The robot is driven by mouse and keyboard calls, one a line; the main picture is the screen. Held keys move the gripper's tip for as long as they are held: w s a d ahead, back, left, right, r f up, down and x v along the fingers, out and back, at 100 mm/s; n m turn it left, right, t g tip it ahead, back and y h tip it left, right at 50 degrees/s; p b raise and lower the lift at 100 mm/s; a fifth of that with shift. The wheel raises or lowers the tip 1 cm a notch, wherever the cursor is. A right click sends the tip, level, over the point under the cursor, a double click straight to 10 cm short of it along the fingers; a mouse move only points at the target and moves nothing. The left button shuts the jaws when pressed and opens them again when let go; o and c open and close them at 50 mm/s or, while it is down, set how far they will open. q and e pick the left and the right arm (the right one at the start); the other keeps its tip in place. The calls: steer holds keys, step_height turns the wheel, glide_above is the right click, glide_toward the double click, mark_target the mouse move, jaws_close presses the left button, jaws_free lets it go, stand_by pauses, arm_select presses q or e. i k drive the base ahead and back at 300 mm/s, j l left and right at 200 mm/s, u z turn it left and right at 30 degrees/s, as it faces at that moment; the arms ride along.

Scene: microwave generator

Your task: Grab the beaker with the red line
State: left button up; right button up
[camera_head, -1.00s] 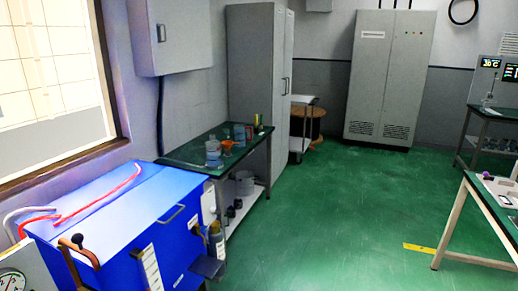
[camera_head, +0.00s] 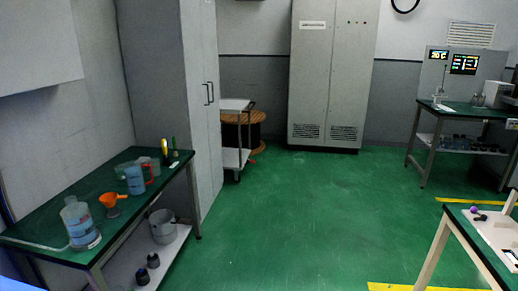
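A bluish clear vessel with a red handle-like stripe (camera_head: 136,180) stands on the green-topped bench at the left. It may be the beaker with the red line, but it is too small to be sure. A clear bottle with a bluish label (camera_head: 80,224) stands nearer on the same bench. An orange funnel (camera_head: 112,200) sits between them. Neither of my grippers is in view.
The green-topped bench (camera_head: 38,232) has a lower shelf with a grey pot (camera_head: 163,226). Tall grey cabinets (camera_head: 333,75) stand at the back, beside a trolley (camera_head: 236,135). Other tables stand at the right. The green floor (camera_head: 285,215) in the middle is clear.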

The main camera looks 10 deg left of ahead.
mark_target(156, 167)
steer(key=i, duration=1.1)
steer(key=i+l+u, duration=0.15)
steer(key=i, duration=0.95)
